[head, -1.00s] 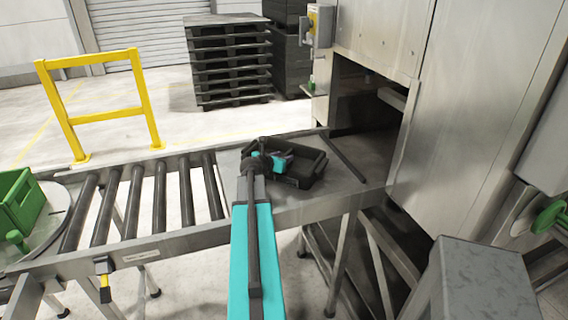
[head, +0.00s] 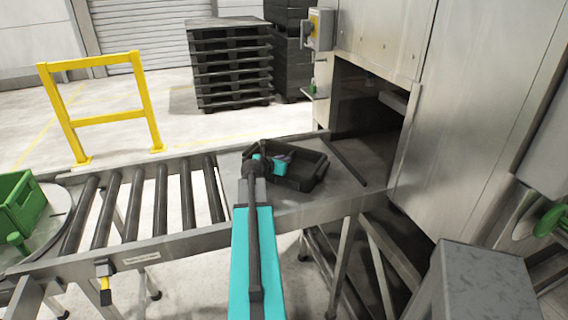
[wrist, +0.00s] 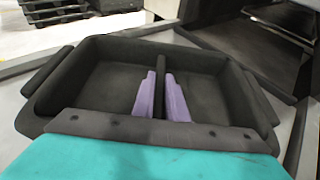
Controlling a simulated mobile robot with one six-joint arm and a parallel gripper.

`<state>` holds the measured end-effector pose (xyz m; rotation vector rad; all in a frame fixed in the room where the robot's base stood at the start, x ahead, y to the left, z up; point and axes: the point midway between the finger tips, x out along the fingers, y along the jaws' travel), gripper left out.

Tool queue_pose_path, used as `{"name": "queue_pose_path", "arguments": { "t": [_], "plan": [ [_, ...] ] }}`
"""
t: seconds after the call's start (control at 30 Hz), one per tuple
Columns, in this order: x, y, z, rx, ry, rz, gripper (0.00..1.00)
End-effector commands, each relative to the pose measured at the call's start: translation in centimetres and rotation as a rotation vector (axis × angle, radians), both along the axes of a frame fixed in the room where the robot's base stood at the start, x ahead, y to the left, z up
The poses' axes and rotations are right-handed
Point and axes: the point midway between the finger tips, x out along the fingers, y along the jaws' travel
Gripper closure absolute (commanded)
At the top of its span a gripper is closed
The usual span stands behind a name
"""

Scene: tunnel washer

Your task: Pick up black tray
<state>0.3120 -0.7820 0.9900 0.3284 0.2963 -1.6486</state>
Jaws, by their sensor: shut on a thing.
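The black tray (head: 300,177) sits at the right end of the conveyor, on the flat metal plate in front of the washer opening. In the wrist view the tray (wrist: 100,85) fills the middle, with a thin divider across its inside and a handle ledge at each side. My gripper (wrist: 161,98) has its two purple fingers shut on the divider, one on each side. In the head view my gripper (head: 280,165) is inside the tray, partly hidden by my wrist. Whether the tray touches the plate cannot be told for sure. The tray looks empty otherwise.
The washer opening (head: 365,110) is to the right, with a dark bar (head: 345,162) on the plate before it. The roller conveyor (head: 150,200) to the left is clear up to a green crate (head: 20,203). A yellow barrier (head: 100,105) and stacked pallets (head: 230,65) stand behind.

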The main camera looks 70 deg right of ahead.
Motion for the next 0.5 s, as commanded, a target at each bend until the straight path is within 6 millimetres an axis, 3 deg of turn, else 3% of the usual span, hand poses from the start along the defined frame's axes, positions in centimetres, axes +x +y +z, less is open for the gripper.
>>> {"name": "queue_pose_path", "arguments": {
  "t": [0.5],
  "plan": [
    [0.0, 0.0, 3.3, -0.002, -0.001, 0.001, 1.00]
  ]
}}
